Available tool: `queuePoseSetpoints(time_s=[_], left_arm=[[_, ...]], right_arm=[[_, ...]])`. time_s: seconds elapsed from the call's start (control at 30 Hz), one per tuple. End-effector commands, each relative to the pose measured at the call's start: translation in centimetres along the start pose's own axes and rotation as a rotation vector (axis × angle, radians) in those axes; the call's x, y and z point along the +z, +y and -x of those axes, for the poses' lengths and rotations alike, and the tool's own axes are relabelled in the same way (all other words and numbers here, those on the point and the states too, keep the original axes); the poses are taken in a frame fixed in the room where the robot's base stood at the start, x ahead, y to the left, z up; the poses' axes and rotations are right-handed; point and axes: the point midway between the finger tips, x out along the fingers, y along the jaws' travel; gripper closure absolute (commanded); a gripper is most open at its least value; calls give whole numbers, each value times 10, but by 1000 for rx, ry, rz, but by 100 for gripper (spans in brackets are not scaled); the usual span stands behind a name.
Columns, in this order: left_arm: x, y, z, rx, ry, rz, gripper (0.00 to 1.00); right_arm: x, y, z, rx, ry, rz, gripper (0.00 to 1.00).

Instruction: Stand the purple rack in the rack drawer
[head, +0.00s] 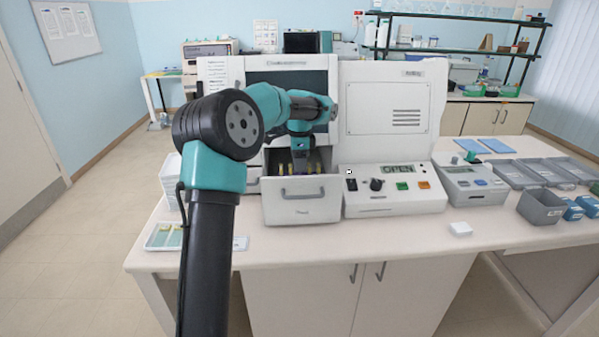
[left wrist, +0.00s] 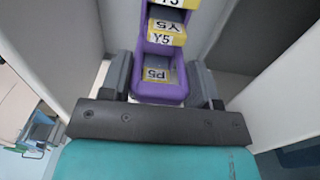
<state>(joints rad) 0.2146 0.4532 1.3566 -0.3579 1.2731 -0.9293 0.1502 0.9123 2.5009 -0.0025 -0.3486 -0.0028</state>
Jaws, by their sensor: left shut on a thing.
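My left gripper (head: 300,158) points down into the open drawer (head: 303,207) of the white staining machine. In the left wrist view the left gripper (left wrist: 163,80) is shut on the purple rack (left wrist: 160,91), with one finger on each side. The rack holds several slides with yellow labelled ends, reading Y5 and P5. In the head view only yellow slide ends show above the drawer front, and the rack's body is mostly hidden. I cannot tell whether the rack touches the drawer floor. My right gripper is not in view.
The machine's control panel (head: 395,190) stands right of the drawer. A grey device (head: 470,185), grey trays (head: 520,173) and a grey bin (head: 542,207) stand further right. A slide tray (head: 163,237) lies at the left front. The counter before the panel is mostly clear.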

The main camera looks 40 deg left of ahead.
Motion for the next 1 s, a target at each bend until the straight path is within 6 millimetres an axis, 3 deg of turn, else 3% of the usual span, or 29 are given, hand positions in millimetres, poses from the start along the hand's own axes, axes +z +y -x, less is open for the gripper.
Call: queuePoseSetpoints(time_s=[0.23, 0.53, 0.97, 1.0], left_arm=[[0, 0, -2, 0, 0, 0, 83], [0, 0, -35, 0, -1, -1, 83], [0, 0, -40, 0, 0, 0, 83], [0, 0, -40, 0, -1, 0, 41]], right_arm=[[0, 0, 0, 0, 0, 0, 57], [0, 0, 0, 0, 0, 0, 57], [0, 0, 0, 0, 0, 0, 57], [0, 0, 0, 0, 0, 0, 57]])
